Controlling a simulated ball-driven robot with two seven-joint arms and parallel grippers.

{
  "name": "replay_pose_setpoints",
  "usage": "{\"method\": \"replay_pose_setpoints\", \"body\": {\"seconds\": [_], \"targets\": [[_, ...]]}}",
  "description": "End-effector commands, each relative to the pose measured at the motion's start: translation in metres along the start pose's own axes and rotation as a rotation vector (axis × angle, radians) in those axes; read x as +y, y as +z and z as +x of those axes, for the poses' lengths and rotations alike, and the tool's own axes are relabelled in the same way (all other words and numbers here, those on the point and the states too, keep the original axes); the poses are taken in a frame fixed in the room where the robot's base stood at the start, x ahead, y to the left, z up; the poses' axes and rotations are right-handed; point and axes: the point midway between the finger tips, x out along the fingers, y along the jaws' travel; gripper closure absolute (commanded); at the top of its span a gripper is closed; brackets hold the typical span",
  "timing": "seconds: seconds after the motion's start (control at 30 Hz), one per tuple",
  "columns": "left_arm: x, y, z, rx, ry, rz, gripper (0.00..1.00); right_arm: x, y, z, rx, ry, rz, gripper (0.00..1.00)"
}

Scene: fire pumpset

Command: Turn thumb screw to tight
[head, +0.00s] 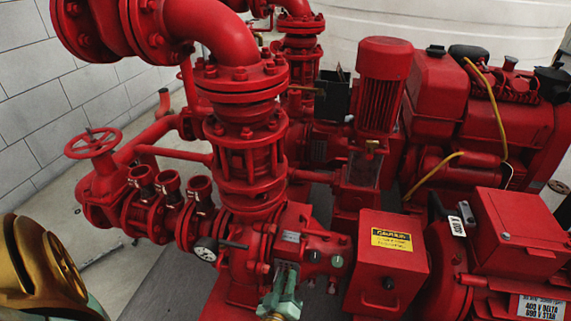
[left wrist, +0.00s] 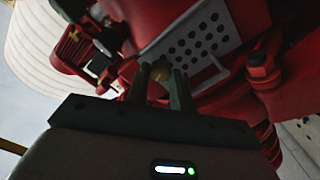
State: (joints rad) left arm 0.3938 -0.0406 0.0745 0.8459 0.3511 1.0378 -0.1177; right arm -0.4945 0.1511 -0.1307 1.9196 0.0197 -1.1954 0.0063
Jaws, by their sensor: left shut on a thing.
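My left gripper (head: 286,275) reaches up from the bottom of the head view to the front of the red pump (head: 240,270). My right gripper is in neither view.
A red box with a yellow caution label (head: 391,240) stands close right of the gripper. A pressure gauge (head: 206,249) and a red handwheel (head: 93,143) are to the left. A perforated grey plate (left wrist: 195,45) lies just beyond the fingers.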

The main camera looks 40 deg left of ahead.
Motion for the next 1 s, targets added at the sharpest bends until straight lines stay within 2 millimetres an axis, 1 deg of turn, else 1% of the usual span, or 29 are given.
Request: {"method": "replay_pose_setpoints", "body": {"seconds": [0.03, 0.2, 0.5, 0.7, 1.0], "targets": [[-0.0002, 0.0031, -0.0027, -0.009, -0.002, 0.041, 1.0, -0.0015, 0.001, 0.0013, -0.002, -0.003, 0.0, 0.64], [-0.0005, 0.0032, -0.0028, -0.009, -0.002, 0.175, 1.0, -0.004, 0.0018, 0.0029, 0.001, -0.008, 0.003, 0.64], [-0.0005, 0.0036, -0.003, -0.01, -0.001, 0.332, 1.0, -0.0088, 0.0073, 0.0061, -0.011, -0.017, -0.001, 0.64], [-0.0004, 0.0038, -0.0031, -0.01, -0.001, 0.378, 1.0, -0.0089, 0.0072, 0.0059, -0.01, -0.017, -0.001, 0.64], [-0.0005, 0.0039, -0.0032, -0.011, 0.0, 0.393, 1.0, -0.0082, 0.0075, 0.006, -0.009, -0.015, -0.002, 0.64]]}}
